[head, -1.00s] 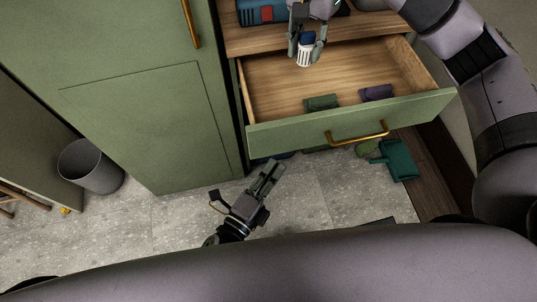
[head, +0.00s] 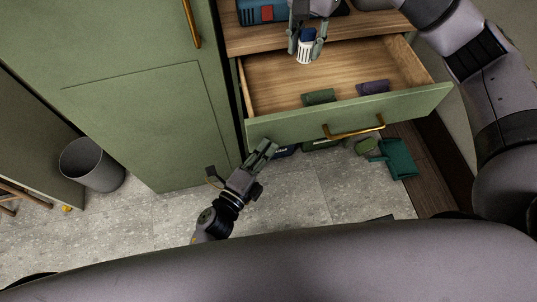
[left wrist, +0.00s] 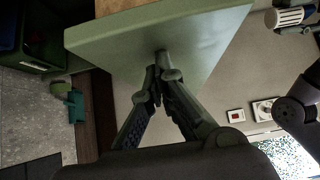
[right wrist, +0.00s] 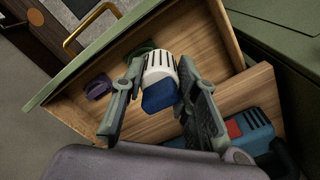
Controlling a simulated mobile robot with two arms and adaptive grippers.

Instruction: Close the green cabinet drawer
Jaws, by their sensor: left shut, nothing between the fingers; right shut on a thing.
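The green cabinet drawer (head: 290,127) is pulled out, with a wooden inside and a brass handle (head: 354,130). A green item (head: 319,97) and a purple item (head: 373,88) lie in it. My left gripper (head: 268,147) is shut and empty at the left lower part of the drawer front. In the left wrist view its tips (left wrist: 157,72) meet the green panel (left wrist: 120,45); contact looks likely. My right gripper (head: 306,48) is shut on a white and blue object, held above the back of the drawer. The white and blue object (right wrist: 159,72) shows between its fingers in the right wrist view.
A blue and red item (head: 262,13) sits on the wooden surface behind the drawer. Teal (head: 400,160) and green items lie below the drawer front. A grey bin (head: 92,165) stands on the floor at left. The floor before the cabinet is mostly clear.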

